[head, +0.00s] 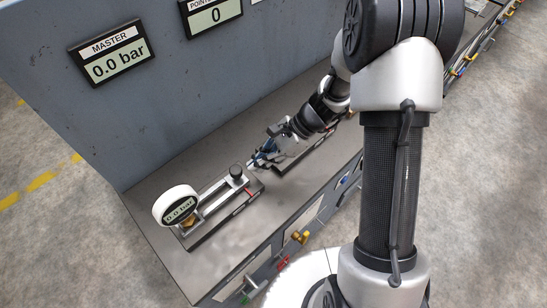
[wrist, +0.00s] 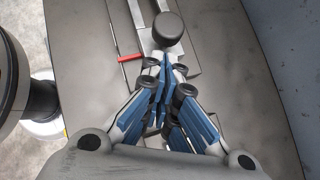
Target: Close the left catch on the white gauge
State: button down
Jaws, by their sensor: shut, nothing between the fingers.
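The white gauge (head: 176,204) is round, reads 0.0 bar and stands at the left end of a fixture (head: 213,205) on the bench. A black knob (head: 236,170) stands at the fixture's right end, with a small red piece (head: 249,191) beside it. In the wrist view the black knob (wrist: 167,28) is just beyond my fingertips, and the red piece (wrist: 131,58) lies to their left. My gripper (head: 253,163) is shut and empty, close to the knob end; its blue fingers meet in the wrist view (wrist: 164,66). I cannot tell which part is the left catch. The gauge is out of the wrist view.
The grey bench top (head: 150,215) is bare left of the fixture. A second fixture (head: 305,158) lies partly hidden under my arm. A grey panel with a MASTER display (head: 116,64) reading 0.0 bar rises behind. Coloured fittings (head: 299,237) line the bench front.

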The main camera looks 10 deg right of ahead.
aim_at(242, 185)
jog(key=shift+a, duration=0.5)
jog(key=shift+s, duration=0.1)
jog(key=s+a, duration=0.2)
jog(key=a, duration=0.1)
jog(key=s+a, duration=0.1)
jog(key=shift+a, duration=0.35)
